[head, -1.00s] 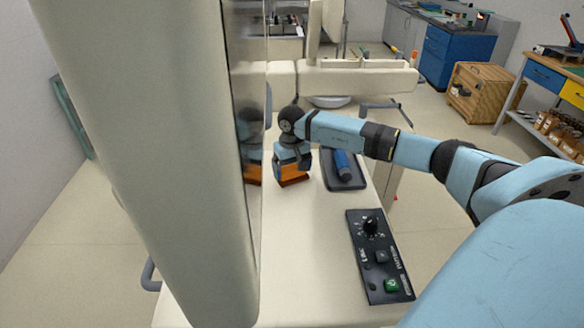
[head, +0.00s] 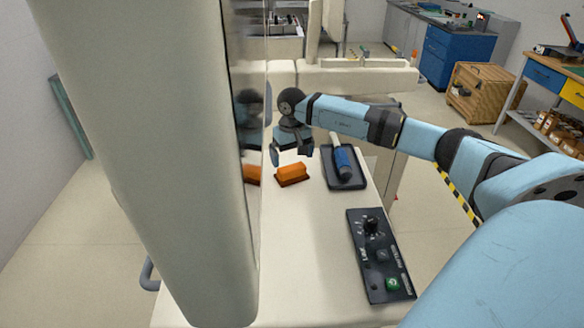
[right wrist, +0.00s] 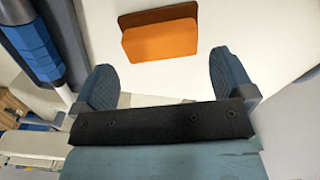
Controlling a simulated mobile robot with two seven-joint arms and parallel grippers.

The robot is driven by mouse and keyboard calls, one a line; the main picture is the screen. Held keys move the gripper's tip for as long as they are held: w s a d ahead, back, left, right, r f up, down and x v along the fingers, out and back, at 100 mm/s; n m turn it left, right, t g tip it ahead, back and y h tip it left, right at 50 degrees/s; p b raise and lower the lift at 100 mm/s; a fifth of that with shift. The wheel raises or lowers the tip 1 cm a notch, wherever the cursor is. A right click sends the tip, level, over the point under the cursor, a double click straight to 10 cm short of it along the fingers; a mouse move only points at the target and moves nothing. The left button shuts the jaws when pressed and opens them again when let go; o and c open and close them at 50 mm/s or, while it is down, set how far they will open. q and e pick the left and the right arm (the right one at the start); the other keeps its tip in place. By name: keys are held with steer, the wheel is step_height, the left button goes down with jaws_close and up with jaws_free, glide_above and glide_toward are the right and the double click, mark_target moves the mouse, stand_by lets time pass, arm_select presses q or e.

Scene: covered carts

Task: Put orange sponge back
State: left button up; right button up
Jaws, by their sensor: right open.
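The orange sponge (head: 291,171) lies on the pale cart top, close to the glossy upright panel at its left. A darker brown-orange layer or base shows along its edge. My right gripper (head: 292,160) is open and empty, just above and behind the sponge in the head view. In the right wrist view the sponge (right wrist: 160,42) lies beyond the two spread fingertips (right wrist: 165,80), apart from both. My left gripper is in neither view.
A dark tray (head: 350,183) holding a blue-handled tool (head: 343,162) stands right of the sponge. A black control panel (head: 380,255) with a knob and green button is nearer me. A large cream cover (head: 160,160) blocks the left side. Bare cart top lies in front of the sponge.

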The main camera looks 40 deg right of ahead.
mark_target(293, 168)
step_height(293, 168, up, 7)
steer(key=shift+r+b, duration=0.2)
steer(key=shift+b, duration=0.2)
steer(key=shift+s+f, duration=0.1)
stand_by(0.3)
